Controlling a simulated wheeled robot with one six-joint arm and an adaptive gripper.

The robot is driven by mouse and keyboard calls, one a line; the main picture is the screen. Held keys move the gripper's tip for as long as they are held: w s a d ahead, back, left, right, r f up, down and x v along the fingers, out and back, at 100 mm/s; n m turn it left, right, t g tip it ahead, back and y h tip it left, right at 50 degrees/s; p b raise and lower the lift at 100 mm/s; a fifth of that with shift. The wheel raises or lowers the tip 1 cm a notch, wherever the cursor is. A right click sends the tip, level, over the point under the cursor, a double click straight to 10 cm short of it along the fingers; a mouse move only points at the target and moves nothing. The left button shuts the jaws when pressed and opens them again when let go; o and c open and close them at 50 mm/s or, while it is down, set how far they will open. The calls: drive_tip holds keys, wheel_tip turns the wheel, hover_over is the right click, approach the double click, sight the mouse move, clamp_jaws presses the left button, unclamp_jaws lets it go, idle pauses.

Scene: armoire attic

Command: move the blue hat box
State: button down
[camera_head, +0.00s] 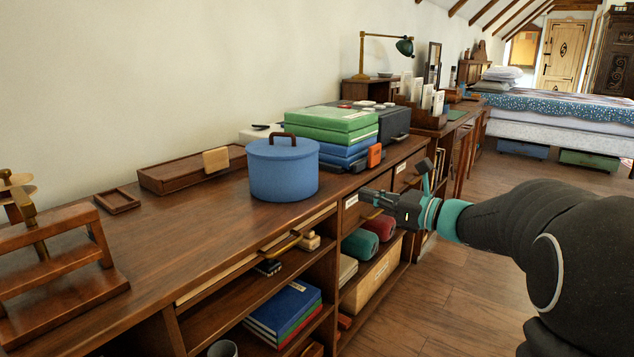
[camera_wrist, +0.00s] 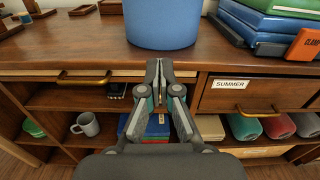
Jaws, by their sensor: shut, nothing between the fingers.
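The blue hat box (camera_head: 284,172) is a round blue tub with a lid and a dark brown handle on top. It stands upright on the wooden cabinet top, near the front edge. Its lower part shows at the top of the wrist view (camera_wrist: 163,22). My gripper (camera_head: 366,195) is in front of the cabinet, to the right of the hat box in the head view and apart from it. In the wrist view my gripper (camera_wrist: 159,72) points at the cabinet front just below the box, its fingers together and empty.
Green and blue cases (camera_head: 332,127) and an orange tag (camera_head: 375,156) sit close right of the box. A shallow wooden tray (camera_head: 170,178) lies to its left, and a wooden stand (camera_head: 62,265) further left. A drawer labelled SUMMER (camera_wrist: 245,98) is below.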

sight(308, 178)
drive_tip(key=shift+m, duration=0.3)
drive_tip(key=x, duration=1.4)
drive_tip(key=shift+s+a, duration=0.1)
